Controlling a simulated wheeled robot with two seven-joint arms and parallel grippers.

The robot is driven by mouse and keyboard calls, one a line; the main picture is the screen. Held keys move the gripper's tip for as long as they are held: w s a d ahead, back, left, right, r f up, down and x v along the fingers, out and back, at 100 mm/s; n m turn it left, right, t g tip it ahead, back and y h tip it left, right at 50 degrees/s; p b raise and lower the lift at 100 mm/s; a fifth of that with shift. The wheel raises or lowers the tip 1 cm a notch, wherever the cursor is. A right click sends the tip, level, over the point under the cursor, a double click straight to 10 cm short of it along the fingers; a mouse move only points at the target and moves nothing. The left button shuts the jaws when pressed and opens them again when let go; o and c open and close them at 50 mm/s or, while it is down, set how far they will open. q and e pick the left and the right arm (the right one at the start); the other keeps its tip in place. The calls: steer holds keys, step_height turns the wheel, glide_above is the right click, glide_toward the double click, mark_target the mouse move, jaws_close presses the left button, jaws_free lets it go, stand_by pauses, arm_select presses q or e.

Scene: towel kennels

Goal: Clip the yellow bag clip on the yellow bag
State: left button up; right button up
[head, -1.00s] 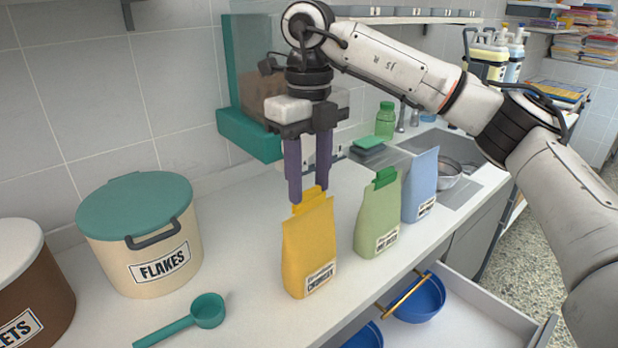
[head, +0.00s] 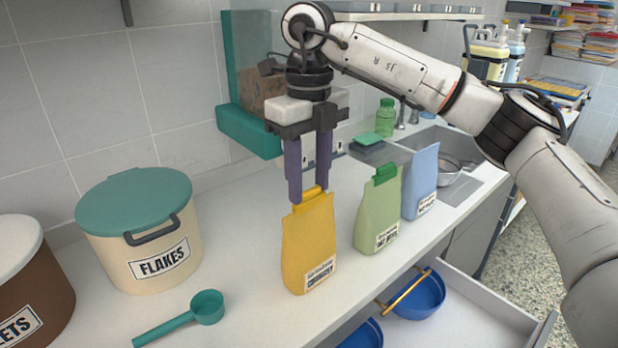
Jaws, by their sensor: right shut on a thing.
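The yellow bag (head: 308,245) stands upright on the white counter, its label facing front. The yellow bag clip (head: 312,194) is at the bag's top edge, between the purple fingertips of my right gripper (head: 309,194). My right gripper points straight down and is shut on the clip. The clip appears to sit over the top of the bag; whether it grips the bag cannot be told, as the fingers hide part of it. My left gripper is not in view.
A green bag (head: 377,215) with a green clip (head: 386,174) and a blue bag (head: 420,182) stand to the right. A teal scoop (head: 207,307) and a flakes tub (head: 137,235) are at left. An open drawer (head: 460,310) holds blue bowls (head: 418,298).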

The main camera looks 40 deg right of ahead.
mark_target(309, 190)
steer(key=shift+f, duration=0.4)
stand_by(1.1)
steer(key=o, duration=1.3)
steer(key=shift+o, duration=0.3)
steer(key=o, duration=0.4)
steer(key=shift+r, duration=0.15)
steer(key=shift+r+p, duration=0.65)
steer(key=shift+r, duration=1.7)
